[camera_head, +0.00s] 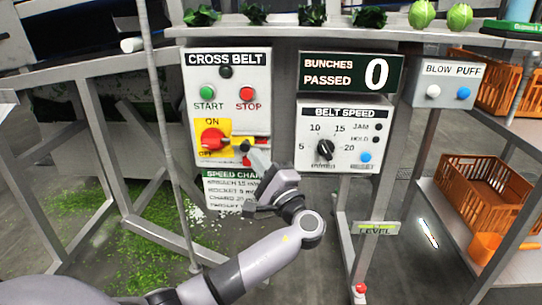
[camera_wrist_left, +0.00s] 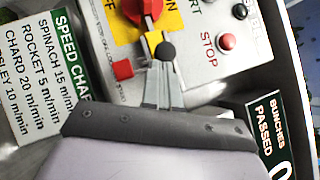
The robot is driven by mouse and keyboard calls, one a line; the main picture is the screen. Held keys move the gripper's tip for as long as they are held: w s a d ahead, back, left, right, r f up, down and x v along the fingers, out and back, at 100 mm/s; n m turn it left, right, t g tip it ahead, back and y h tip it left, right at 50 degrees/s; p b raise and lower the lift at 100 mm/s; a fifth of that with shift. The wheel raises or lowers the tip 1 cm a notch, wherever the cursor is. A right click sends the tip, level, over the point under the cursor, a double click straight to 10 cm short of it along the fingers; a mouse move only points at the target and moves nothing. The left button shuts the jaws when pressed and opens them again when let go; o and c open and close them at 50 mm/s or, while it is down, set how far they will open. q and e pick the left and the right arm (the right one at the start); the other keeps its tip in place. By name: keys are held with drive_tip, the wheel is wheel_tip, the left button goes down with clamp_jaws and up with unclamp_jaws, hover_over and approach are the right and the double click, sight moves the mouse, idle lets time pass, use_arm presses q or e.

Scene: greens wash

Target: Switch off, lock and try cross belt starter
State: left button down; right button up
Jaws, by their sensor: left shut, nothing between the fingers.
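The cross belt starter box (camera_head: 237,78) is grey, with a green START button (camera_head: 207,93) and a red STOP button (camera_head: 246,94). Its red rotary switch (camera_head: 213,138) sits on a yellow ON/OFF plate; I cannot tell its exact setting. A small red block (camera_wrist_left: 122,69) is beside the plate's lower edge and may be a padlock. A dark round knob (camera_wrist_left: 166,50) is at my fingertips; I cannot tell whether they touch it. My left gripper (camera_head: 257,155) is shut and empty in front of the box's lower right, partly hiding it. My right gripper is not in view.
A speed chart (camera_head: 222,190) hangs below the box. The belt speed panel (camera_head: 345,112), bunches display (camera_head: 351,73) and blow puff box (camera_head: 447,82) stand to the right. Orange crates (camera_head: 480,190) are on the right shelf. A thin post (camera_head: 165,120) stands left of the box.

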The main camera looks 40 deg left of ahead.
use_arm(q)
drive_tip(key=shift+s+a+r, duration=0.1)
drive_tip(key=shift+s+a, duration=0.2)
drive_tip(key=shift+a, duration=0.25)
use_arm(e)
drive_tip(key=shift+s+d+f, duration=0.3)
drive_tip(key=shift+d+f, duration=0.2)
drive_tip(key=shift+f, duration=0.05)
use_arm(q)
drive_tip(key=v, duration=0.7)
drive_tip(key=shift+d, duration=0.3)
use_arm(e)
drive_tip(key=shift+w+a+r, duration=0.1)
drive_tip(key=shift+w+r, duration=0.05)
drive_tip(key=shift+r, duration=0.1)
